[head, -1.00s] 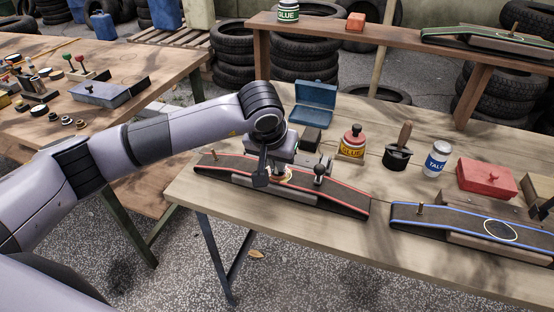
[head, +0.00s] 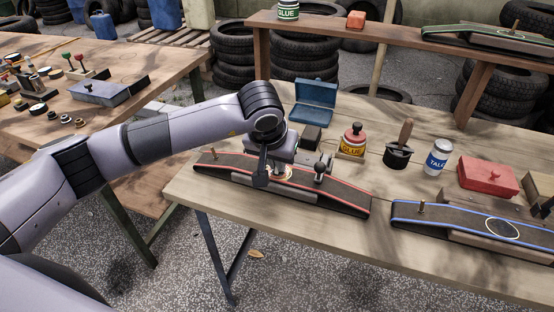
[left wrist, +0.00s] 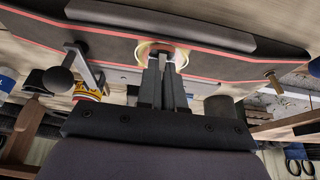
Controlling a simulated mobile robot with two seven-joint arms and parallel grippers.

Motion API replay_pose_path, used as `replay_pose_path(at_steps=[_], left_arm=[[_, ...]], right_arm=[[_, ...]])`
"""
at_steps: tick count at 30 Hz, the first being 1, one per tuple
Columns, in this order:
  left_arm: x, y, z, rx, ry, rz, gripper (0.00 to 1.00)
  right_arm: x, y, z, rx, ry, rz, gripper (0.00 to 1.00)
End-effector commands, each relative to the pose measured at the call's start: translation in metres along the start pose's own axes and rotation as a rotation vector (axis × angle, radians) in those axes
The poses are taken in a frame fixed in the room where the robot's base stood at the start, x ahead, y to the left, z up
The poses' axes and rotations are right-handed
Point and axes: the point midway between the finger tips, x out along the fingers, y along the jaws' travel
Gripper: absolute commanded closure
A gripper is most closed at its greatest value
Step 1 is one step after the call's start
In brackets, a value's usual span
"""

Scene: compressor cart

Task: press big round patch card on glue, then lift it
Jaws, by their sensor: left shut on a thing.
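The red-edged tube (head: 343,196) lies on a dark stand on the right-hand table. My left gripper (head: 277,173) points down over its middle, and its fingers are partly hidden by the wrist. A round pale and orange ring (head: 289,176) shows on the tube under the fingers. In the left wrist view, the shut fingers (left wrist: 166,60) meet a round patch card (left wrist: 146,47) with a pale rim, at the tube's surface (left wrist: 215,65). Whether a small gap lies between card and tube cannot be told. My right gripper is not in view.
A clamp with a dark knob (head: 320,168) stands at the tube, right of the gripper. Behind are a blue box (head: 315,103), a glue pot (head: 353,141), a brush pot (head: 398,155) and a talc bottle (head: 437,158). A blue-edged tube (head: 450,217) lies to the right.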

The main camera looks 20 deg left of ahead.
Motion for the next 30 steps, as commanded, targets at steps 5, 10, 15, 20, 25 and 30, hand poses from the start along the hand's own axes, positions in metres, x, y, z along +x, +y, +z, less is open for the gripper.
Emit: replay_pose_path(at_steps=[5,10,15,20,25,30], left_arm=[[0.002,0.0,0.002,0.001,-0.005,-0.001,1.0],[-0.003,0.0,0.0,0.001,-0.005,-0.001,1.0],[-0.013,0.0,-0.005,0.001,-0.003,-0.001,1.0],[-0.022,0.0,-0.009,0.0,-0.003,0.0,1.0],[-0.032,0.0,-0.013,0.0,-0.001,-0.001,1.0],[-0.042,0.0,-0.017,0.0,-0.002,-0.001,1.0]], right_arm=[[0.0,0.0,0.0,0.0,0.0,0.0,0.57],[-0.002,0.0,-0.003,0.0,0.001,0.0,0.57],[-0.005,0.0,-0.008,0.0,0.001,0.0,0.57],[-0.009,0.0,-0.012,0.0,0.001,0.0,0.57],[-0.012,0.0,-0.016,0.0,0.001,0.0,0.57],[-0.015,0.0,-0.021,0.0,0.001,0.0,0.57]])
